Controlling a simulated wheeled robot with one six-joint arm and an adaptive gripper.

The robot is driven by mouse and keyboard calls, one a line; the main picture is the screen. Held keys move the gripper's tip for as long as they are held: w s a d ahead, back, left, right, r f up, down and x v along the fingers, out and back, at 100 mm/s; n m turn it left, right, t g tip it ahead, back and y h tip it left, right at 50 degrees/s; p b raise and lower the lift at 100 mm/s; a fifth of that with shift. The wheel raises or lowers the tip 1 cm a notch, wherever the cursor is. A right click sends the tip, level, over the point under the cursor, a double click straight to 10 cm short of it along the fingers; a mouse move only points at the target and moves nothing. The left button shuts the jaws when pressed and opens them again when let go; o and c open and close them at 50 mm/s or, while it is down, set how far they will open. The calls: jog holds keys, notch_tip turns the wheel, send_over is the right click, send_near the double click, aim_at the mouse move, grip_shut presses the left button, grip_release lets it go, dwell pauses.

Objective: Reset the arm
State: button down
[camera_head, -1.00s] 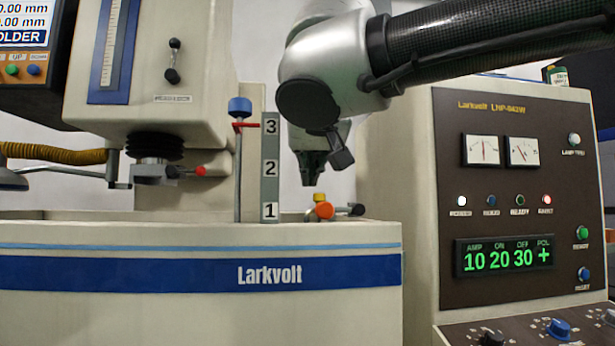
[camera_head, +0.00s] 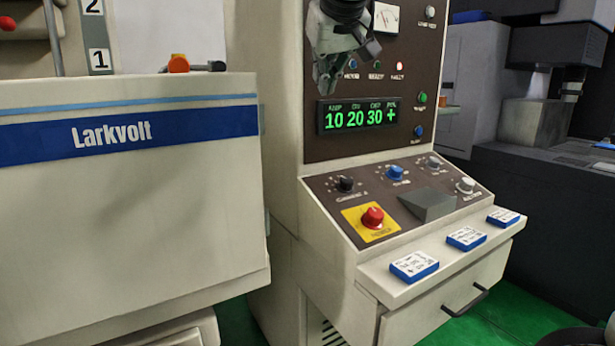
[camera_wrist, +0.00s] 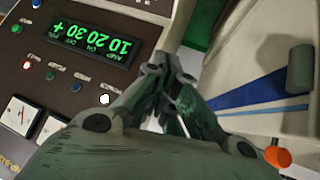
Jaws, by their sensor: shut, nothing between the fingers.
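My gripper (camera_head: 326,78) hangs at the top of the head view, in front of the dark control panel (camera_head: 345,155) of the generator cabinet. Its fingers point down and are closed together with nothing between them. In the wrist view the closed fingers (camera_wrist: 172,95) show in the middle, apart from the panel. The green display (camera_head: 358,116) reading 10 20 30 + is just below and right of the fingertips in the head view. It also shows in the wrist view (camera_wrist: 95,45), upside down.
The white Larkvolt tank (camera_head: 130,190) stands at left, with an orange knob (camera_head: 178,63) on its rim. A sloped console with a red button (camera_head: 372,216) and a shelf with blue-edged blocks (camera_head: 414,266) lie below. A dark machine (camera_head: 560,190) stands at right.

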jog(key=d+f+m+g+h, duration=0.1)
jog(key=d+f, duration=0.2)
jog(key=d, duration=0.4)
jog(key=d+f+g+h, duration=0.1)
jog(key=d+f, duration=0.2)
jog(key=d, duration=0.5)
jog(key=s+d+f+m+g, duration=0.3)
jog(key=s+d+f, duration=1.5)
jog(key=s, duration=0.1)
jog(key=shift+s+d+m, duration=0.15)
jog(key=shift+d+m, duration=0.15)
jog(key=shift+d, duration=0.1)
